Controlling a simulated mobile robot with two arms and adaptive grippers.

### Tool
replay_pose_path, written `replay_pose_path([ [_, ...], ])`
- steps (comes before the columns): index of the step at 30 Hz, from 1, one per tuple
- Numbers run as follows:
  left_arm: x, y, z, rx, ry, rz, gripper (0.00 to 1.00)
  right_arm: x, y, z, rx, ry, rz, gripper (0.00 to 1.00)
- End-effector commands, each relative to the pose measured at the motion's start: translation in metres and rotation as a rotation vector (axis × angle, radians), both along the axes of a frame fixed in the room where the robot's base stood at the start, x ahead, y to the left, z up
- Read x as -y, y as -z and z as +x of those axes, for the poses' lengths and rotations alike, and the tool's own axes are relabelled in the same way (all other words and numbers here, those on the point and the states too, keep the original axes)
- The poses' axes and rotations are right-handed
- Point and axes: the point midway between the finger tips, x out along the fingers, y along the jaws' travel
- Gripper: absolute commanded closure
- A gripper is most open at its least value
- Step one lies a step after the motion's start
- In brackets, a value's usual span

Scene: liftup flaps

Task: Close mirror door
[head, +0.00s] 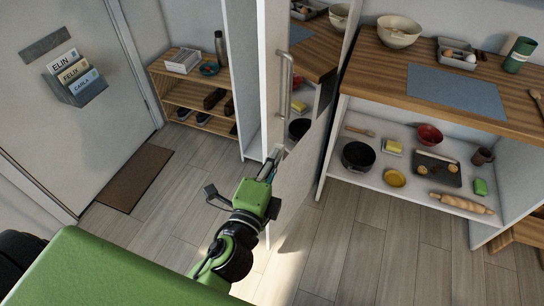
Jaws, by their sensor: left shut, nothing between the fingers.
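The mirror door (310,150) is a tall panel in the middle of the head view. It stands open, its handle-side edge swung out toward me and away from the white cabinet side (240,80). Its mirrored face reflects the counter and dishes. A vertical metal bar handle (284,85) sits near its left edge. My left gripper (272,160) is shut and empty, at the door's left edge below the handle. Whether it touches the door I cannot tell. My right gripper is not in view.
A wooden counter (385,60) with open shelves of dishes stands right of the door. A shoe shelf (190,90) stands at the back left, beside a grey door (70,120) and a brown mat (135,178). The wooden floor (380,255) in front is clear.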

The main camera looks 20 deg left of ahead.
Motion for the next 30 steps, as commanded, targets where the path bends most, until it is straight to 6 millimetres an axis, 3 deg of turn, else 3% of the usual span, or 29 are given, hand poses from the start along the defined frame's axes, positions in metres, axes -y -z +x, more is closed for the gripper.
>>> replay_pose_path([
  [9, -0.001, -0.003, 0.059, 0.002, -0.001, 0.0, 1.0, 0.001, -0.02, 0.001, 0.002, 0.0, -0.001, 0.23],
  [18, -0.036, 0.0, 0.066, -0.002, 0.0, 0.0, 1.0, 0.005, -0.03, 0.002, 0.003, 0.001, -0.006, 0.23],
  [30, -0.039, 0.001, 0.067, -0.002, 0.0, -0.002, 1.0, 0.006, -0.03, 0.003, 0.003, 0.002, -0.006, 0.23],
])
